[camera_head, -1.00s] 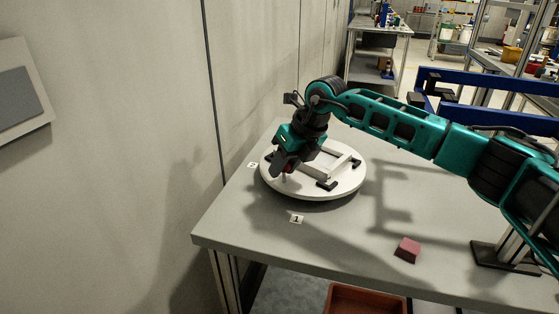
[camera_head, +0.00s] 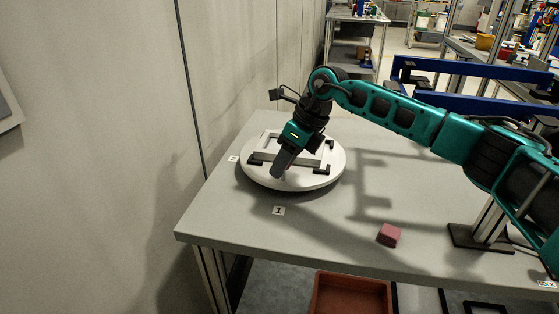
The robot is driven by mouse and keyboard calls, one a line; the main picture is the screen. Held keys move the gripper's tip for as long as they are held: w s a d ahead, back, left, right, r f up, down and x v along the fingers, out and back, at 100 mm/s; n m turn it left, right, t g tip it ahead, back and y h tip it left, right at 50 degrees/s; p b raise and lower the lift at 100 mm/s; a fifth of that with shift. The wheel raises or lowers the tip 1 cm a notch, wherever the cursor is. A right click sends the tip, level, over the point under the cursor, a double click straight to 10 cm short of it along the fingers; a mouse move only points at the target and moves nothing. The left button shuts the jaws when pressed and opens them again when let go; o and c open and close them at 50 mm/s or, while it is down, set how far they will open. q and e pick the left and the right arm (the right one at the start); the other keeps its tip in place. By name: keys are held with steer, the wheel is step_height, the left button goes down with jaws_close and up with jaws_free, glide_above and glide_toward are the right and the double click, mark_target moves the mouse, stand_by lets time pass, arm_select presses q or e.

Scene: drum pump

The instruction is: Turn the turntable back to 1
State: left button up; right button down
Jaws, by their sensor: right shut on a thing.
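The white round turntable (camera_head: 328,174) stands on the grey table near the wall. A light frame with dark feet (camera_head: 321,170) sits on top of it. My right gripper (camera_head: 279,173) points down over the turntable's front part. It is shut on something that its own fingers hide. A label reading 1 (camera_head: 278,211) lies on the table in front of the turntable. Another small label (camera_head: 233,159) lies at its left, its mark too small to read. My left gripper does not show.
A dark red block (camera_head: 388,235) lies on the table (camera_head: 330,235) towards the front right. A stand with a dark base (camera_head: 480,238) is at the right. A red-brown bin (camera_head: 350,296) sits below the table edge. The wall is close at the left.

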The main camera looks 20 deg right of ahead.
steer(key=shift+d, duration=0.2)
stand_by(0.4)
steer(key=c, duration=0.8)
jaws_free()
steer(key=shift+s, duration=0.1)
steer(key=shift+r, duration=0.1)
steer(key=shift+p+v, duration=0.3)
steer(key=shift+v, duration=6.1)
